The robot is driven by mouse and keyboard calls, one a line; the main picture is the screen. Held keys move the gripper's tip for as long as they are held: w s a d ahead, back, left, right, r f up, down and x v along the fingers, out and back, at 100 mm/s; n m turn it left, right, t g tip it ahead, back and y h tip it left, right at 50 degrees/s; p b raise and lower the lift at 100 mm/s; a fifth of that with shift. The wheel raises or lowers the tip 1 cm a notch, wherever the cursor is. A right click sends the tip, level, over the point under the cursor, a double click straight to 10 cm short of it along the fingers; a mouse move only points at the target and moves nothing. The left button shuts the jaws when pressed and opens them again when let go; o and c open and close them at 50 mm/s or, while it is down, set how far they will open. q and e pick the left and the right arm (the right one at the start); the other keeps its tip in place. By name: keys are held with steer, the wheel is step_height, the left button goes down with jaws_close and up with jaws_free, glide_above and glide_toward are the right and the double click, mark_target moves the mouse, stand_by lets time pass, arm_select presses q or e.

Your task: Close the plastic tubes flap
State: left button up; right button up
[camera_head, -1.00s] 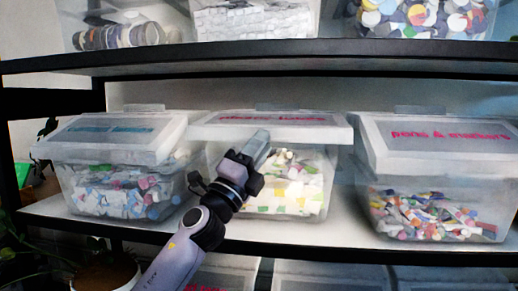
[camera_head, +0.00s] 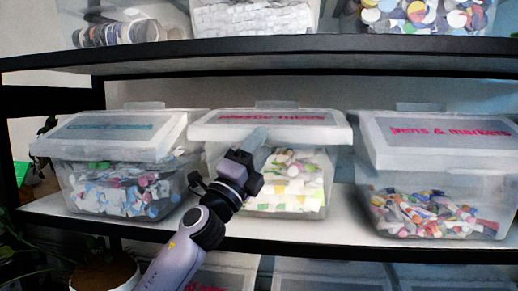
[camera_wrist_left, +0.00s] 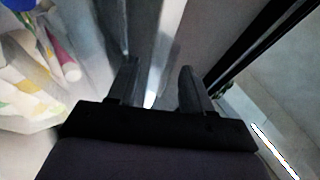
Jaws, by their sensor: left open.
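The plastic tubes bin (camera_head: 312,200) is the clear middle bin on the shelf, with white, yellow and green pieces inside. Its pale lid flap (camera_head: 215,131) with pink lettering lies across the top and juts out over the front. My left gripper (camera_head: 254,140) is in front of the bin's upper left part, with its fingertips by the flap's front edge. Contact cannot be told. In the left wrist view the left gripper (camera_wrist_left: 157,85) has its two fingers apart, with nothing clearly between them. Bin contents (camera_wrist_left: 40,65) show at the left there. My right gripper is not in view.
A bin with a blue label (camera_head: 72,180) stands to the left, and a pens and markers bin (camera_head: 440,180) to the right. An upper shelf (camera_head: 300,52) with more bins runs above. The shelf's dark front edge (camera_head: 350,254) runs below.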

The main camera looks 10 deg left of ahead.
arm_select(q)
steer(key=p+v, duration=0.1)
steer(key=v, duration=0.6)
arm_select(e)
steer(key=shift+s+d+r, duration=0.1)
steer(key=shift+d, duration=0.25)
